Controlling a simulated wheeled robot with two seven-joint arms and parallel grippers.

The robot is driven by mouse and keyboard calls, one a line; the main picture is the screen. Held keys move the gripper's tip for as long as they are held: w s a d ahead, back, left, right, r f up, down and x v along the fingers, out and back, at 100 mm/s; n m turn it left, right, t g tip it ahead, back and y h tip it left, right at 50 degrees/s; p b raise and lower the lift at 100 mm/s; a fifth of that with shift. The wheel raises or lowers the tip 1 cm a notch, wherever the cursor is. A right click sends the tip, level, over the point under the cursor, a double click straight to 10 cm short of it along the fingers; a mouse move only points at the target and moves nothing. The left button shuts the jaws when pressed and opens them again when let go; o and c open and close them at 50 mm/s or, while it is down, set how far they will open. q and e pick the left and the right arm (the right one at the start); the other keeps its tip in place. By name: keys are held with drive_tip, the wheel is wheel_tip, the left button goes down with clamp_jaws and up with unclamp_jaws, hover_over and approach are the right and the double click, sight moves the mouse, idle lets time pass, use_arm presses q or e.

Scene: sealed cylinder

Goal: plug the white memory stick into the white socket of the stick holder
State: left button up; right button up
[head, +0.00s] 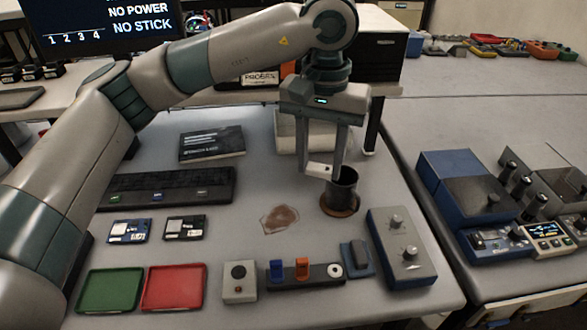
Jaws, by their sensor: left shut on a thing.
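My left gripper (323,168) points down over the middle of the table. It is shut on a small white piece (318,171), which looks like the white memory stick; the fingers partly hide it. The stick holder (312,284) is a dark strip at the front of the table. A blue stick (276,269) and an orange stick (302,267) stand in it. At its right end is a round white socket (335,270) with a dark centre. The gripper is behind and above the holder, apart from it. My right gripper is not in view.
A dark cup (342,188) on a brown coaster (340,210) stands right by the gripper's fingertips in the picture. A grey box with knobs (401,248) and a small blue block (357,258) are right of the holder. A button box (239,281) is left of it.

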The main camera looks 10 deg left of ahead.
use_arm(q)
drive_tip(key=shift+n, duration=0.9)
drive_tip(key=w+d, duration=0.3)
drive_tip(key=d, duration=0.1)
drive_tip(key=shift+w, duration=0.3)
drive_tip(key=shift+a, duration=0.15)
drive_tip(key=s+a+f, duration=0.3)
drive_tip(key=a+f, duration=0.2)
drive_tip(key=a, duration=0.5)
drive_tip(key=s+a+f, duration=0.4)
drive_tip(key=a+f, duration=0.1)
drive_tip(key=a, duration=0.5)
drive_tip(key=shift+a+f, duration=0.1)
drive_tip(key=shift+f, duration=0.05)
